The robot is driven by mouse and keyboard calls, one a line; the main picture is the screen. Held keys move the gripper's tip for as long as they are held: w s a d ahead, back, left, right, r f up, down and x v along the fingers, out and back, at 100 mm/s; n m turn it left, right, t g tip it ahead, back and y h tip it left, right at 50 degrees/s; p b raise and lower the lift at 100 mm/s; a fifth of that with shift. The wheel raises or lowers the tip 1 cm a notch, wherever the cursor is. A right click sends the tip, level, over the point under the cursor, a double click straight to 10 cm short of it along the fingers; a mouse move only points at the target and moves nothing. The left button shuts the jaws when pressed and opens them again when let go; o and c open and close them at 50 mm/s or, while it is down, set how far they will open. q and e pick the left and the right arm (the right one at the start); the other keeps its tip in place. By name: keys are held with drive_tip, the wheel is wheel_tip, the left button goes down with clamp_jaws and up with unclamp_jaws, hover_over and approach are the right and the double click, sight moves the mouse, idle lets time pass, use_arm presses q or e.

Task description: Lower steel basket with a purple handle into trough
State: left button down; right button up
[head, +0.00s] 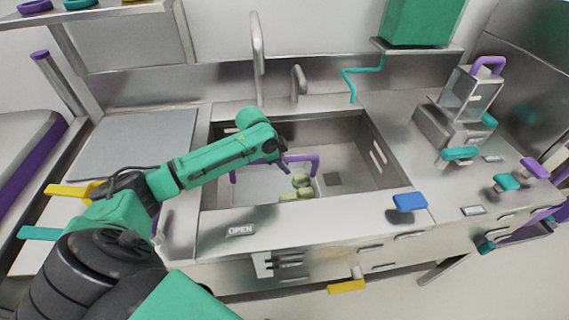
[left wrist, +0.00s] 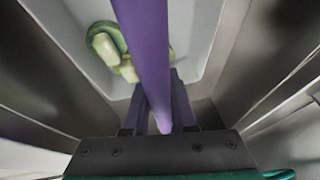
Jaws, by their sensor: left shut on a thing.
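The steel basket (head: 262,184) is inside the sink-like trough (head: 352,150), in its left part. In the head view its purple handle (head: 303,159) rises at the basket's right side, partly behind my left arm. Pale green pieces (head: 301,181) lie in the basket; they also show in the left wrist view (left wrist: 108,45). My left gripper (head: 277,161) reaches down over the basket and is shut on the handle. In the left wrist view the purple handle (left wrist: 147,50) runs between the jaws (left wrist: 160,122). Whether the basket touches the trough floor cannot be told. My right gripper is not in view.
Two taps (head: 257,60) stand behind the trough. A blue handle (head: 410,202) is on the front edge. A steel machine (head: 462,110) with a purple handle is at the right. A flat grey panel (head: 135,145) is at the left. The trough's right part is clear.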

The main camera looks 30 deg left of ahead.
use_arm(q)
drive_tip(key=shift+f, duration=0.55)
drive_tip(key=c, duration=0.7)
unclamp_jaws()
drive_tip(key=shift+w, duration=0.1)
drive_tip(key=o, duration=0.7)
drive_tip(key=shift+r, duration=0.1)
wheel_tip(320, 180, up, 14)
drive_tip(key=p, duration=1.5)
drive_tip(key=shift+r+p, duration=0.15)
drive_tip(key=shift+p, duration=0.25)
